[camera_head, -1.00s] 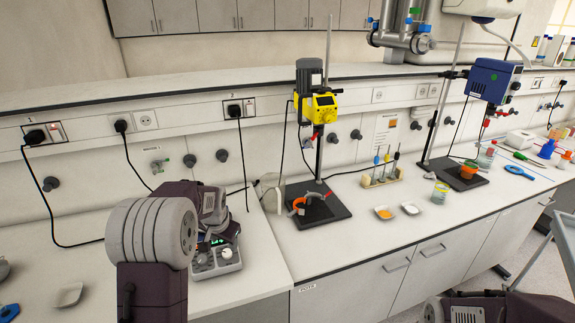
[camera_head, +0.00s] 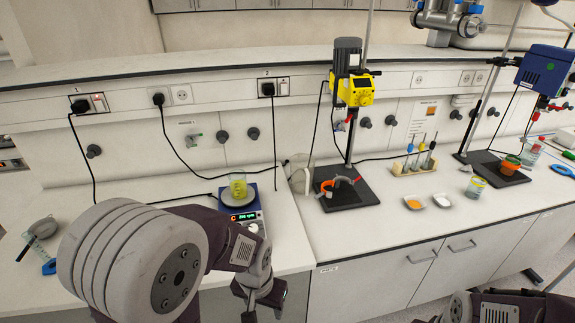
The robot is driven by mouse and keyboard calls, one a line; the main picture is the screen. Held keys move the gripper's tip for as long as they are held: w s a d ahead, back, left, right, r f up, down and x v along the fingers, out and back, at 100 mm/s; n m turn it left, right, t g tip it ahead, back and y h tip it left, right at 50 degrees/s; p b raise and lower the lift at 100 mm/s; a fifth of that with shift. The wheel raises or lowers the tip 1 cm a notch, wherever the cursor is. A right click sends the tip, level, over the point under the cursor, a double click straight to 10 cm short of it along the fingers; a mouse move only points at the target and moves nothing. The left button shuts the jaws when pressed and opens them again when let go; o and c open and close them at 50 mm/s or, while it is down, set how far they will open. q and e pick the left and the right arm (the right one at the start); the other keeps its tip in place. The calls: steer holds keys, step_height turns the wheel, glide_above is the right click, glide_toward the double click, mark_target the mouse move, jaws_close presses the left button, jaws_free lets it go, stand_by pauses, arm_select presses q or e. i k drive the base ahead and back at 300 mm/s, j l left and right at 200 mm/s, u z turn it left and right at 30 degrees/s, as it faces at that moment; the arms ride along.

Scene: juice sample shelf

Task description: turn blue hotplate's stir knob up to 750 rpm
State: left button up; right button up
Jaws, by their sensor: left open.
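The blue hotplate (camera_head: 262,202) stands near the front of the left bench. A beaker of yellow liquid (camera_head: 238,186) stands on its round plate. Its lit display (camera_head: 244,217) shows red and green characters, too small to read surely. A pale knob (camera_head: 253,228) shows below the display; the rest of the front panel is hidden behind my left arm, and I cannot tell which knob it is. My left gripper (camera_head: 264,302) is open, pointing down, in front of and below the hotplate, apart from the knob. Part of my right arm shows at the bottom right; its gripper is out of view.
A yellow overhead stirrer (camera_head: 352,88) on a stand with a black base (camera_head: 345,197) is right of the hotplate. A tube rack (camera_head: 413,170) and two small dishes (camera_head: 415,201) sit farther right. A grey bowl (camera_head: 42,228) is at left. Bench between bowl and hotplate is partly hidden.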

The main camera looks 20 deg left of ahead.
mark_target(253, 228)
steer(key=u, duration=1.05)
steer(key=i+j, duration=0.55)
steer(key=j, duration=0.2)
steer(key=i+z, duration=0.05)
